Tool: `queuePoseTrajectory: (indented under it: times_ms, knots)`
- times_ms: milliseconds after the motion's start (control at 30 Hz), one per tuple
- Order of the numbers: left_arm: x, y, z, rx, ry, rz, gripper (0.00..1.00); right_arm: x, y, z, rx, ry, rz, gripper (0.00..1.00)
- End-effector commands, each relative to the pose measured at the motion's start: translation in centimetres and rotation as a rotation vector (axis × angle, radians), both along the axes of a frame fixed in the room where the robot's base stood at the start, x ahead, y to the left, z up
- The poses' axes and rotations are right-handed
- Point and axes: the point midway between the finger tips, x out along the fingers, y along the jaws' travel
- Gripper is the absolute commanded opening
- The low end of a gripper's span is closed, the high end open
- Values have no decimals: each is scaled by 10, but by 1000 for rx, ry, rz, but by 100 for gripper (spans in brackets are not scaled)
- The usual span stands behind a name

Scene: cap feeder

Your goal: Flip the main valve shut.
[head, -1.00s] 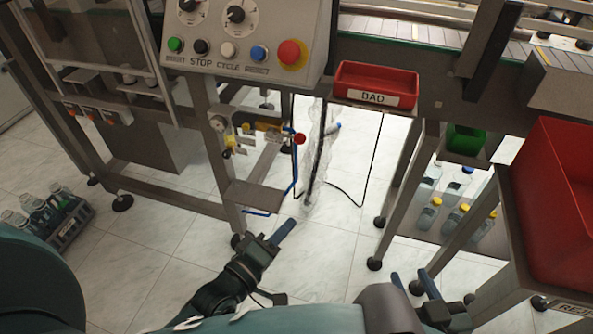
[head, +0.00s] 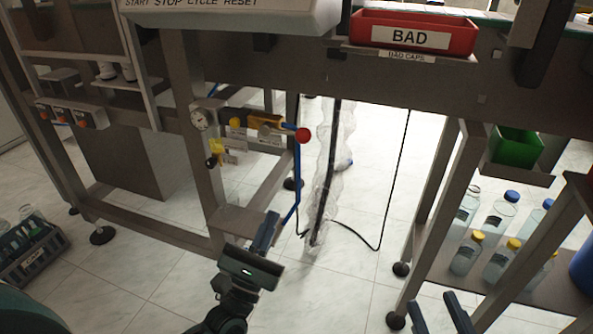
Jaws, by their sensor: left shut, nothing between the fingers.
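A valve assembly (head: 262,125) is mounted on the machine frame under the console, in the middle of the head view. It has yellow and brass-coloured parts and a blue lever (head: 285,127) lying roughly level, with a red ball (head: 303,135) at its right end. My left gripper (head: 268,228) is shut and empty, its blue fingers pointing up below the valve and overlapping a small shelf in the picture. It is apart from the lever. My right gripper (head: 440,308) is at the bottom right edge, open and empty, its fingers apart.
A blue hose (head: 297,185) runs down from beside the red ball. A clear wrinkled sleeve (head: 325,190) hangs to the right. A red BAD bin (head: 410,37) is above. Bottles (head: 467,253) stand on a shelf at right.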

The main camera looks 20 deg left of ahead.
Motion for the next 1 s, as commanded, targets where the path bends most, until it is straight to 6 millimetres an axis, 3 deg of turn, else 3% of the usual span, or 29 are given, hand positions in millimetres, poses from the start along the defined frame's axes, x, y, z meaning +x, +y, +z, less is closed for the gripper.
queuePoseTrajectory:
  times_ms: [467, 900, 1000]
  knots:
    - [9, -1, 6, -2, -2, -1, 0, 0, 0, 0, 1, 0, 0, 36]
    - [82, -14, 55, -4, -3, -1, 0, 0, 1, -4, 18, 6, 6, 36]
    - [86, -17, 71, -4, -2, -1, 0, 1, 1, 1, 18, 4, 6, 36]
